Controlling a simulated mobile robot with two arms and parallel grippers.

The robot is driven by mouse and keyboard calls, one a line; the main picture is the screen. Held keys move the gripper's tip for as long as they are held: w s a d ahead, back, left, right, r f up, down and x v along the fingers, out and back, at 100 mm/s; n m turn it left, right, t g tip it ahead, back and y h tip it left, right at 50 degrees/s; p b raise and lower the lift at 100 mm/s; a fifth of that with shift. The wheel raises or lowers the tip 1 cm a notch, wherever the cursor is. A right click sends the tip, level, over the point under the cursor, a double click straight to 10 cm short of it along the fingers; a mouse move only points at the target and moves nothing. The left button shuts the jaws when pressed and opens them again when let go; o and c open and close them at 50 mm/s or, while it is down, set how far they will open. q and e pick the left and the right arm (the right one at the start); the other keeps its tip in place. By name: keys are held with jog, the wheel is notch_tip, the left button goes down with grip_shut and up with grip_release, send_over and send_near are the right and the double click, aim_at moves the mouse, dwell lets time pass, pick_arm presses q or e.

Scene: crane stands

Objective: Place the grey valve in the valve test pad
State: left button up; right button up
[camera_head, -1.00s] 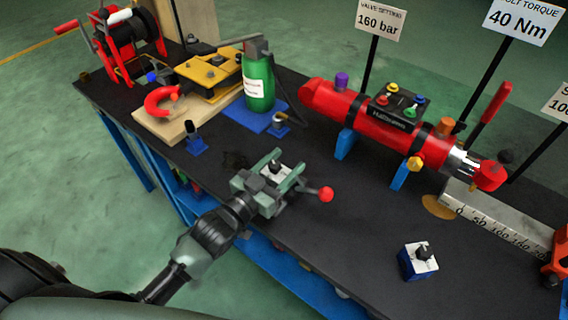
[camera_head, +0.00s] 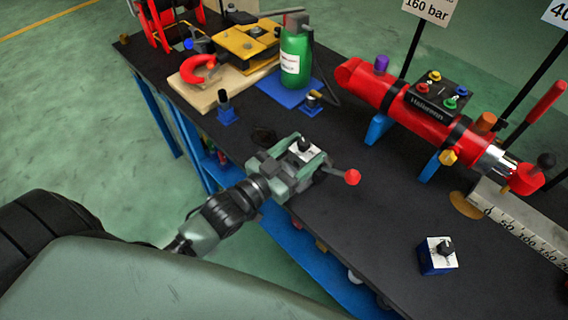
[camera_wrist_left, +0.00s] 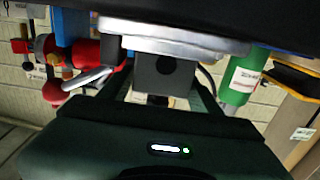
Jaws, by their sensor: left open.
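My left gripper (camera_head: 304,158) is at the near edge of the table, with its fingers apart on either side of the grey valve. The valve's white top with a black knob (camera_head: 303,147) shows between the fingers in the head view. In the left wrist view, the grey valve block (camera_wrist_left: 165,73) lies between the fingers, against a silver plate (camera_wrist_left: 170,40). This plate, with a lever ending in a red ball (camera_head: 352,177), may be the valve test pad; I cannot tell for certain. The fingertips' contact with the valve is unclear. My right gripper is not in view.
A similar blue block with a white top (camera_head: 437,256) stands at the right front. A red cylinder (camera_head: 408,105) lies on blue supports behind. A green bottle (camera_head: 295,60) and blue holders (camera_head: 228,117) are beyond the gripper. The middle front tabletop is bare.

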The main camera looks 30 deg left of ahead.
pick_arm(q)
jog(key=v, duration=0.8)
jog(key=shift+s+a+b, duration=0.1)
jog(key=shift+s+b, duration=0.2)
jog(key=shift+c, duration=0.2)
dwell(0.6)
